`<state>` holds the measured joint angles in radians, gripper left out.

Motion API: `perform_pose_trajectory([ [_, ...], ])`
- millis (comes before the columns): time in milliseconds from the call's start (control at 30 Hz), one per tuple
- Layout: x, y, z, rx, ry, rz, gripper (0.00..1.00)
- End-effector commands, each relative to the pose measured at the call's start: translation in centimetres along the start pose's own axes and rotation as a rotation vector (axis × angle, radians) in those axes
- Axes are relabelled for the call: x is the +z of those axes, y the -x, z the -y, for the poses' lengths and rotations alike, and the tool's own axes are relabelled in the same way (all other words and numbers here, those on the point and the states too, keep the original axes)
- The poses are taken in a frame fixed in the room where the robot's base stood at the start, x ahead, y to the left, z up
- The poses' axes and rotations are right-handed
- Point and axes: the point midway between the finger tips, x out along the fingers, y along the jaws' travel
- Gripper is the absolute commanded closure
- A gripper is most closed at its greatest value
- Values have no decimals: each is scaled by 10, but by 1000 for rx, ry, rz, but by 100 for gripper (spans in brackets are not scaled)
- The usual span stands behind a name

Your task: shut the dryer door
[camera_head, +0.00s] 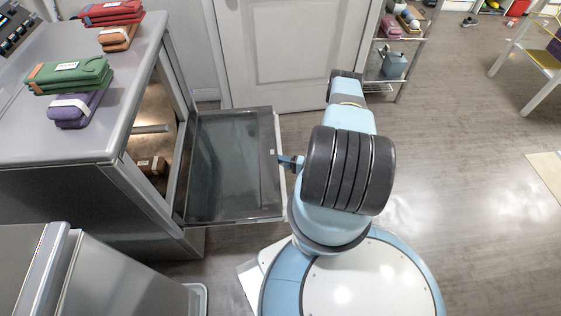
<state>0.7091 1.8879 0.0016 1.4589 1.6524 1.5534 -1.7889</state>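The dryer (70,140) is a grey machine at the left, with a dark opening in its right side. Its door (225,165), a dark panel with a light frame, hangs wide open and low, out to the right of the opening. My arm reaches down from above my round base at the right of the door. A small blue part of my gripper (290,162) shows at the door's right edge, at or very near it; I cannot tell whether it touches. The fingertips are mostly hidden, so open or shut is unclear.
Folded red (112,12), green (70,74) and purple (78,108) cloths lie on the dryer top. A brown item (152,166) lies inside the opening. A grey appliance (120,280) stands at the lower left. A white room door (295,50) and a shelf (400,55) stand behind.

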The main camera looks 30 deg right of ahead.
Motion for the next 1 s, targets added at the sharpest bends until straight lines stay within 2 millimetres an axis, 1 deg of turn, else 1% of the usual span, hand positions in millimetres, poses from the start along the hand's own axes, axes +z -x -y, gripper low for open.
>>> perform_pose_trajectory([
  [133,0,-6,0,0,0,1,66],
  [400,0,-6,0,0,0,0,67],
  [733,0,-6,0,1,0,0,98],
  [767,0,-6,0,1,0,0,100],
  [1000,0,-6,-1,2,0,0,100],
])
